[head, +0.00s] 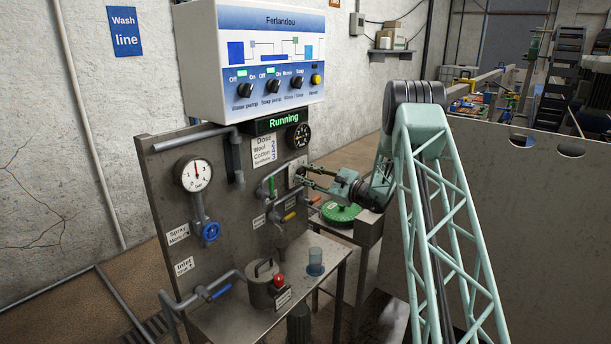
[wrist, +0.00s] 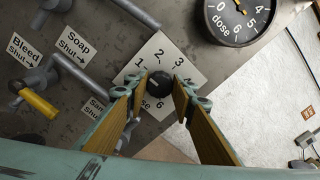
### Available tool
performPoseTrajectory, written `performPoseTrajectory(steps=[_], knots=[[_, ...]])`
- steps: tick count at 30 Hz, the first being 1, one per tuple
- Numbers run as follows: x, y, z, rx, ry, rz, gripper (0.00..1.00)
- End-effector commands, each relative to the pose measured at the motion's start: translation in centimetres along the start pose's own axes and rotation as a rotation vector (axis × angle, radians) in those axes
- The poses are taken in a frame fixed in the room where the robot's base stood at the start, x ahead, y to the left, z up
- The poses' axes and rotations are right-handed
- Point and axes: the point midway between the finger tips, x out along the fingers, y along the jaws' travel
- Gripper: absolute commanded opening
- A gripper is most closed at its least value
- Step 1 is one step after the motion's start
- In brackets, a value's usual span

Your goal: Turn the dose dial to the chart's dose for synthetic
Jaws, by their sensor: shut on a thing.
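The dose dial is a black round knob (wrist: 159,84) on a white numbered plate (wrist: 156,52), seen in the wrist view. The numbers 1, 2, 3 and 6 show around it; others are partly hidden by my fingers. My gripper (wrist: 160,92) has one finger on each side of the knob and is shut on it. The knob's pointer setting is unclear.
A black dose gauge (wrist: 238,18) sits above the dial. A yellow valve handle (wrist: 38,101) with Bleed and Soap labels is to the left. In the head view, a green round lid (head: 341,212) lies below my gripper, and a metal pot (head: 262,284) stands on the bench.

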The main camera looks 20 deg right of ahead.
Motion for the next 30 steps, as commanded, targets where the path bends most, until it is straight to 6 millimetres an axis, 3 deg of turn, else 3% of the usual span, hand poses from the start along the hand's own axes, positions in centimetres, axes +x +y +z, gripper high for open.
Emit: performPoseTrajectory(steps=[11, 30], knots=[[-0.01, -0.08, 0.02, 0.211, 0.0, 0.0, 0.13], [-0.01, -0.28, 0.01, 0.727, 0.0, 0.0, 0.13]])
